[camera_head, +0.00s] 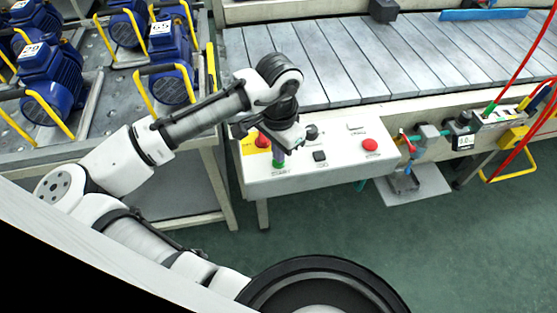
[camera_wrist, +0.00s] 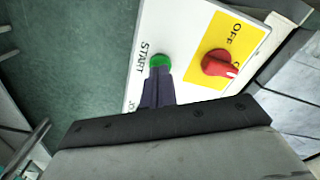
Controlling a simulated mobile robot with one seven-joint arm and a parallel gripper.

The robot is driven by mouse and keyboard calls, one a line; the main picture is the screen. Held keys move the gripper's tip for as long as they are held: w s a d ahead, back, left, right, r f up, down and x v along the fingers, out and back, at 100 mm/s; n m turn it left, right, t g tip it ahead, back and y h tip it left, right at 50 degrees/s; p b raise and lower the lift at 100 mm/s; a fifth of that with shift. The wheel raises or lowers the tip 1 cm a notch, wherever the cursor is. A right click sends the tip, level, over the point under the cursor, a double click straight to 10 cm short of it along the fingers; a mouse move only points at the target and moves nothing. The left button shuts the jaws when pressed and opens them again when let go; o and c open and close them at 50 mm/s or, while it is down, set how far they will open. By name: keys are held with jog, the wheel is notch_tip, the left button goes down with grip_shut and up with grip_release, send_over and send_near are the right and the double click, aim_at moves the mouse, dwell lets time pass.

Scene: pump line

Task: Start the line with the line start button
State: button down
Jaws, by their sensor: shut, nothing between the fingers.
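The green start button (camera_head: 278,165) sits at the front left of a white control box (camera_head: 335,178). In the wrist view the green button (camera_wrist: 160,61) lies beside the word START. My gripper (camera_head: 280,153) points down at it, fingers shut together and empty. In the wrist view my gripper's fingertips (camera_wrist: 159,72) overlap the button's near edge. I cannot tell whether they touch or press it. Part of the button is hidden behind the fingers.
A red rotary switch (camera_wrist: 218,63) on a yellow OFF plate (camera_wrist: 211,78) is close beside the button. A black switch (camera_head: 320,156) and red button (camera_head: 370,145) are further right. A slatted conveyor (camera_head: 330,60) runs behind; blue pumps (camera_head: 168,48) stand left.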

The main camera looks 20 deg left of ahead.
jog(key=shift+f, duration=0.6)
notch_tip(320, 180, up, 4)
jog(key=p, duration=0.3)
jog(key=shift+f, duration=0.25)
